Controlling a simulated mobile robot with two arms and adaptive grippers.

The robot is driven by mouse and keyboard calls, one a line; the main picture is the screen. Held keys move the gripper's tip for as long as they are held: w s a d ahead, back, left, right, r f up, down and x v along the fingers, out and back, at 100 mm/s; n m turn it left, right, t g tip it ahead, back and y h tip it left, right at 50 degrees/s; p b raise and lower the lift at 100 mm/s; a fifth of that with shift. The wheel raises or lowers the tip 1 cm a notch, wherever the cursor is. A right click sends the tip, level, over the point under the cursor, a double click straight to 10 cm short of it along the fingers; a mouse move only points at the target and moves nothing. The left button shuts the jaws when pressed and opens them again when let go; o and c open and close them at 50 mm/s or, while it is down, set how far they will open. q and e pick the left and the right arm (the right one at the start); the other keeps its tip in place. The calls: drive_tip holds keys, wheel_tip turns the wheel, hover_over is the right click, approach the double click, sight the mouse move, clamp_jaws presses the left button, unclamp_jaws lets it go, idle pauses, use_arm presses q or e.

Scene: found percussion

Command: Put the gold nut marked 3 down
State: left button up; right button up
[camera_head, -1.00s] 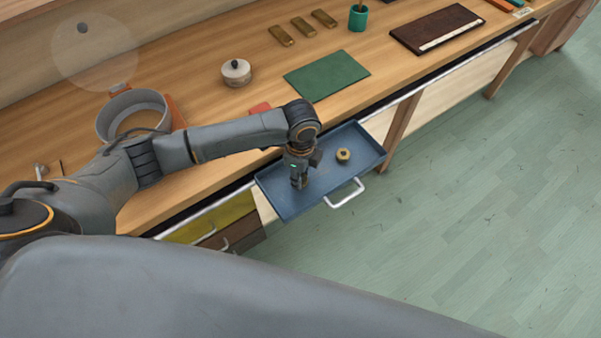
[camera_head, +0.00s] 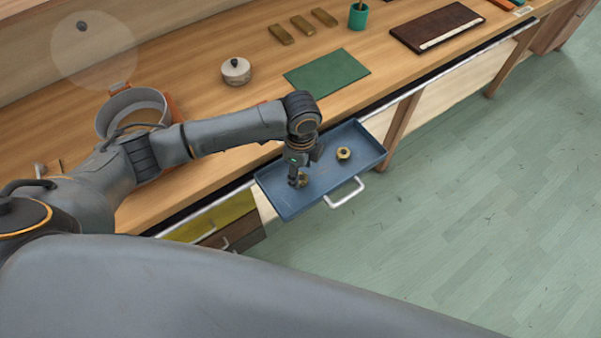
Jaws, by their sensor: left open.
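My left gripper (camera_head: 297,182) is open and points down into the open blue drawer (camera_head: 330,187), near its left end. A gold nut (camera_head: 303,180) sits low in the drawer right at the fingertips, partly hidden by them. A second gold nut (camera_head: 344,153) lies apart on the drawer floor to the right. The marks on both nuts are too small to read, so I cannot tell which is marked 3. My right gripper is not in view.
The drawer's pale handle (camera_head: 345,193) sticks out over the floor. On the wooden bench are a green mat (camera_head: 327,75), a lidded white pot (camera_head: 236,71), gold bars (camera_head: 302,26), a dark board (camera_head: 437,28), a green cup (camera_head: 358,16) and a round pan (camera_head: 134,108).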

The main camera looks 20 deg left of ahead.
sight(301, 178)
use_arm(q)
wheel_tip(301, 178, up, 10)
drive_tip(key=b, duration=0.1)
idle(0.6)
